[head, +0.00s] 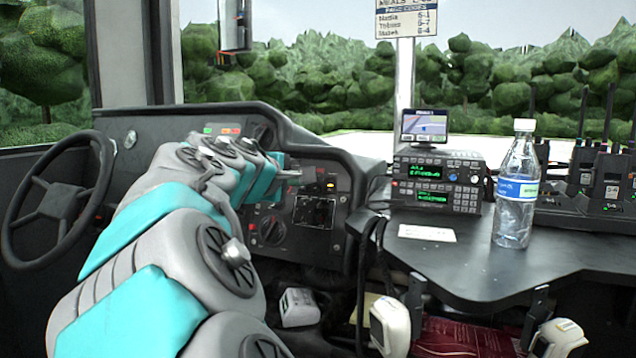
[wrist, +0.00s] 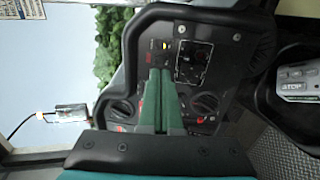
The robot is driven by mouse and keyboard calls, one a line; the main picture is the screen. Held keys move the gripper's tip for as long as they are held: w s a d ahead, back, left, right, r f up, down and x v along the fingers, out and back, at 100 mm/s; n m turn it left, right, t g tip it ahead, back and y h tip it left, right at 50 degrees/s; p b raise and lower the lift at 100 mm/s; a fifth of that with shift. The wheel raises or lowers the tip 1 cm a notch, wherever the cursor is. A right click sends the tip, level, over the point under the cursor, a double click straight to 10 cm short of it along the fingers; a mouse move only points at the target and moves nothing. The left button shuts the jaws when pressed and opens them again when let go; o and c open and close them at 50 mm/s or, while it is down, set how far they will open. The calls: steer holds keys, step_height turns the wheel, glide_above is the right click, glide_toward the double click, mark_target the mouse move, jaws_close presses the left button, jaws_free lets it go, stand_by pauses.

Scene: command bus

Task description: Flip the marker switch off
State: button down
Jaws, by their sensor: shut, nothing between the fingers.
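The dashboard switch panel (head: 285,222) is dark, with knobs, small switches and a lit amber light (head: 331,185). It also shows turned sideways in the wrist view (wrist: 215,35). My gripper (head: 292,175) reaches over the dash to the upper part of this panel. In the wrist view its green fingers (wrist: 160,74) are together and empty, pointing at the small switches and lights between two round knobs. The fingers cover part of the panel. The labels are too small to read, so I cannot tell which switch is the marker switch, nor whether the fingertips touch it.
A steering wheel (head: 58,200) stands at the left. On the right, a desk (head: 470,262) holds a radio stack (head: 437,183), a water bottle (head: 516,190) and several handheld radios (head: 608,180). Cables hang between the dash and the desk.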

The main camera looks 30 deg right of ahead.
mark_target(329, 180)
steer(key=b+x, duration=0.1)
steer(key=x, duration=1.2)
steer(key=shift+w+d, duration=0.25)
steer(key=shift+d, duration=0.1)
